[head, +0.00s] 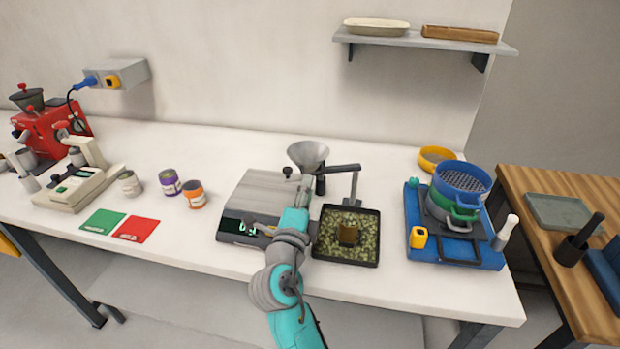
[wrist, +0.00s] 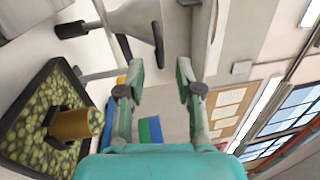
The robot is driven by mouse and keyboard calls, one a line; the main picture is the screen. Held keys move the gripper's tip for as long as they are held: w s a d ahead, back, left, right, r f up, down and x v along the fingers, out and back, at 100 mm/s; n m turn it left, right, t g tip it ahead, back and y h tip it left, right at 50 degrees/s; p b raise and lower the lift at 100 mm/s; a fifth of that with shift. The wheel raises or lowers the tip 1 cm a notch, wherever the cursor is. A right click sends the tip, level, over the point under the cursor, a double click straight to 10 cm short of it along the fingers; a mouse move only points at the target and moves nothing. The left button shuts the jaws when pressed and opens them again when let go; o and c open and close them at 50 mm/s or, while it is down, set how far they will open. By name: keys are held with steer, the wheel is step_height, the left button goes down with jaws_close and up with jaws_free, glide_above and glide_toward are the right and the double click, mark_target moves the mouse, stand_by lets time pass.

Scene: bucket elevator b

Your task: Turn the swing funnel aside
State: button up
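The swing funnel (head: 308,153) is a grey metal cone on a dark horizontal arm (head: 340,167) that runs right to a post behind the black tray. It stands over the back right of the scale. In the wrist view the funnel (wrist: 133,17) shows at the upper left, partly cut off by the frame. My gripper (head: 303,190) is just in front of and below the funnel in the head view. In the wrist view my gripper (wrist: 160,78) has its two fingers apart with nothing between them. I cannot tell whether a finger touches the funnel.
A black tray (head: 347,262) of green pellets with a brown cup (head: 348,235) is right of my arm. The scale (head: 262,195) lies to the left. A blue base (head: 455,257) with stacked sieves stands farther right. Clear white table lies behind the scale.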

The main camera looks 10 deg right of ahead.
steer(key=v, duration=0.6)
steer(key=shift+s, duration=0.35)
steer(key=shift+s+a, duration=0.1)
steer(key=shift+a, duration=0.05)
